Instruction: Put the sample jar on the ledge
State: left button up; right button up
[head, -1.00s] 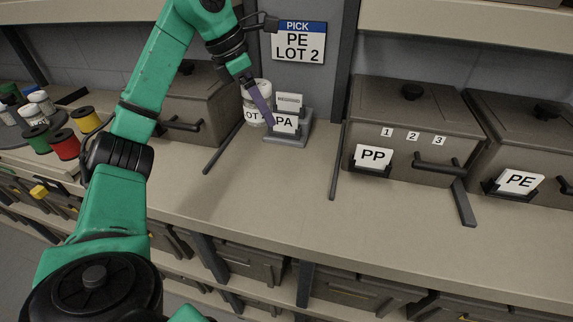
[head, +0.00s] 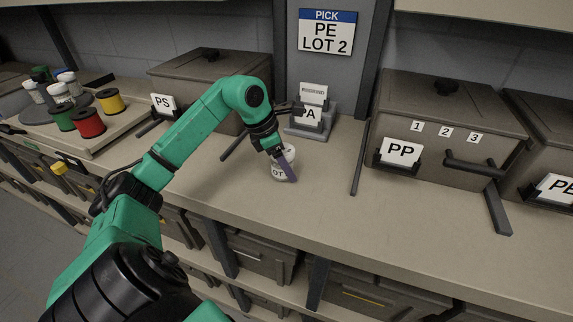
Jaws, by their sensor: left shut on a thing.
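The sample jar (head: 279,172) is white with a dark-lettered label, of which "OT" shows. It is upright at the counter's middle, in front of the card stand. My left gripper (head: 285,166) is shut on the jar, with a purple finger across its front hiding part of the label. I cannot tell whether the jar's base touches the grey-beige ledge (head: 330,205) or is just above it. My right gripper is not in view.
A card stand (head: 311,132) with a partly covered "PA" card stands behind the jar. Lidded bins marked PS (head: 205,75) and PP (head: 450,110) flank it. Coloured spools (head: 88,122) and small jars are at left. The ledge right of the jar is clear.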

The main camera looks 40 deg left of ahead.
pick_arm(q)
jog(key=shift+w+f, duration=0.1)
jog(key=o, duration=1.5)
jog(key=shift+c, duration=0.2)
jog(key=shift+r, duration=0.3)
jog(key=v, duration=1.1)
jog(key=shift+s+r, duration=0.2)
jog(key=shift+r, duration=0.15)
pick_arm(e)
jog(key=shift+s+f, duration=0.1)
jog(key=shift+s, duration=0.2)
